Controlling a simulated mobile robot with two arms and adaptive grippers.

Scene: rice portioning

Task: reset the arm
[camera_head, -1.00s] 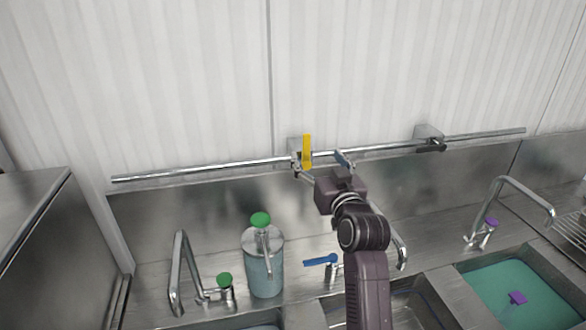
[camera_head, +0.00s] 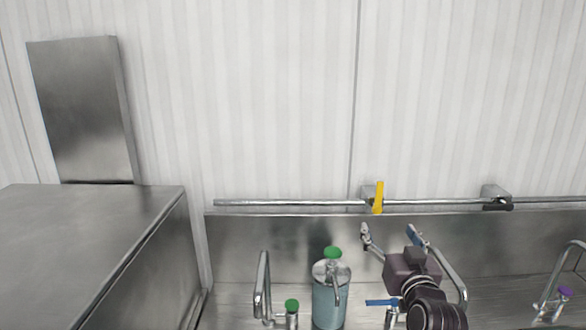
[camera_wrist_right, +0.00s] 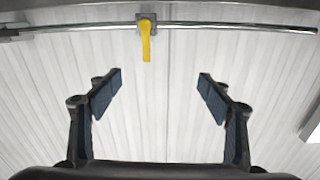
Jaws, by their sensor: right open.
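My right gripper (camera_head: 391,236) is open and empty in the head view, in front of the steel backsplash and a little below the wall rail. In the right wrist view my right gripper (camera_wrist_right: 160,88) shows both dark-padded fingers spread wide with nothing between them. My left gripper is not in view.
Faucets (camera_head: 262,285) rise along the counter. A steel cabinet (camera_head: 90,240) fills the left.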

